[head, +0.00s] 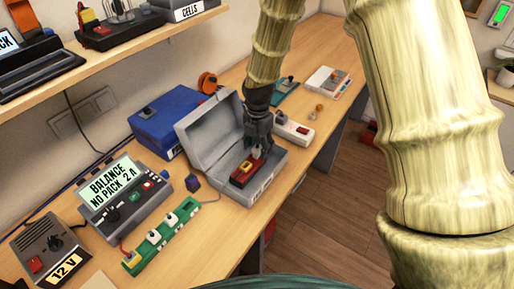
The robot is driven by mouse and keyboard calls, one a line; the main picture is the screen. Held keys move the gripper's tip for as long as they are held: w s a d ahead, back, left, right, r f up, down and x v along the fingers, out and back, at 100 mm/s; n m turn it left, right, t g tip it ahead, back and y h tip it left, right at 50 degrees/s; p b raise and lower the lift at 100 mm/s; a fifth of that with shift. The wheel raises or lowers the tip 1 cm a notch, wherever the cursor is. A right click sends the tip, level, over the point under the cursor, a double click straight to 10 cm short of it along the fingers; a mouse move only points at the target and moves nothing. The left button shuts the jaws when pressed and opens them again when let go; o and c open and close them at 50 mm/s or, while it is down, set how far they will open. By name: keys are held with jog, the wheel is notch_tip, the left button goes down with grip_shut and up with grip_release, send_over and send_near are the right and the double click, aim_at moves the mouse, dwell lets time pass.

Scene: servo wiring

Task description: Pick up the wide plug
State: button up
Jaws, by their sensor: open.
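My gripper (257,142) points down into an open grey case (207,133) on the workbench. It is open, with its fingertips close above a red pack (241,177) lying in the case. A small pale piece (256,153) shows right at the fingertips. A small yellow piece (246,167) sits on the red pack. I cannot tell which of these is the wide plug, or whether the fingers touch anything. The gripper hides part of the case's far side.
A charger with a lit screen (109,179), a green strip with white plugs (161,235) and a 12 V supply (47,249) stand at left. A blue box (171,118) is behind the case. The case's raised lid stands beside my gripper.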

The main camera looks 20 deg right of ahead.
jog(key=shift+f, duration=0.45)
jog(key=c, duration=0.9)
jog(key=shift+c, duration=0.2)
jog(key=shift+r, duration=0.15)
